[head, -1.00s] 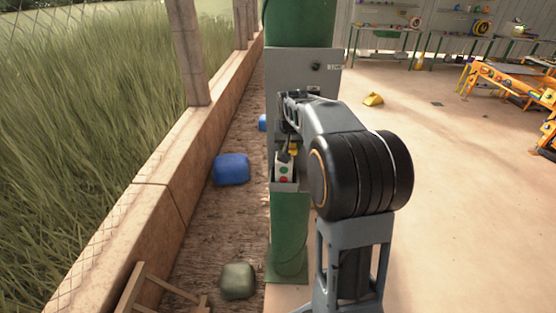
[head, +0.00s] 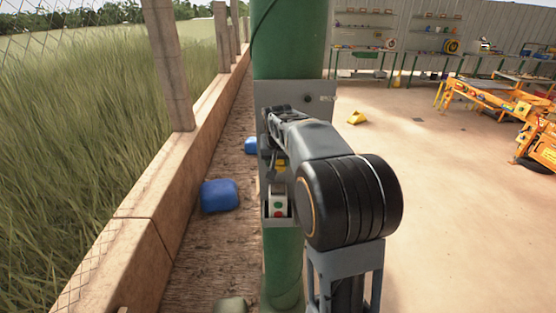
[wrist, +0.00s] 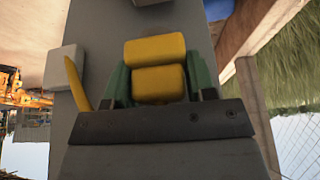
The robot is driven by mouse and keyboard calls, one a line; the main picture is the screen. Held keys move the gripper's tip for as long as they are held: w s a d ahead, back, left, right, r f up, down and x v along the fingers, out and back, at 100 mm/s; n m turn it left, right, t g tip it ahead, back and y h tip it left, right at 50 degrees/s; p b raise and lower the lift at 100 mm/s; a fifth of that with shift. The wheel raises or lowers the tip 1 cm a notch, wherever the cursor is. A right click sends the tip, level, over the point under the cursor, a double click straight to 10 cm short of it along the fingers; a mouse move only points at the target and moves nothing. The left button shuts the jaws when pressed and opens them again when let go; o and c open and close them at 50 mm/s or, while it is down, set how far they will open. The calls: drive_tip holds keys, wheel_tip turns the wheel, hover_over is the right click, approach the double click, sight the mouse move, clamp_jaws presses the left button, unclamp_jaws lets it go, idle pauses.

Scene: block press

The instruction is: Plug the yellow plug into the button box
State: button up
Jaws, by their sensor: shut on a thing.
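The yellow plug (wrist: 157,84) shows in the wrist view as two yellow blocks between the green finger pads of my gripper (wrist: 158,80). My gripper is shut on it. In the head view a small yellow part of the plug (head: 281,164) shows below my gripper (head: 279,158), partly hidden by the arm. The button box (head: 278,208), pale with a green and a red button, is on the front of the green post, just below the plug in the picture. I cannot tell whether plug and box touch. The socket is not clearly visible.
The green post (head: 290,45) carries a grey panel (head: 318,100) behind my gripper. A low wall (head: 130,190) runs along the left. A blue canister (head: 220,196) lies between wall and post. Open floor (head: 450,230) spreads to the right, with orange frames (head: 495,92) further off.

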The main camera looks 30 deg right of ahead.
sight(278, 186)
drive_tip(key=shift+f+b, duration=2)
drive_tip(key=shift+f, duration=0.85)
drive_tip(key=shift+f+b, duration=0.6)
drive_tip(key=shift+b, duration=0.05)
idle(0.4)
drive_tip(key=o, duration=0.9)
drive_tip(key=shift+s, duration=0.1)
drive_tip(key=shift+o, duration=0.2)
drive_tip(key=shift+r, duration=0.1)
drive_tip(key=b+v, duration=0.1)
drive_tip(key=v, duration=1.2)
drive_tip(key=shift+s+r, duration=0.2)
drive_tip(key=shift+r, duration=0.15)
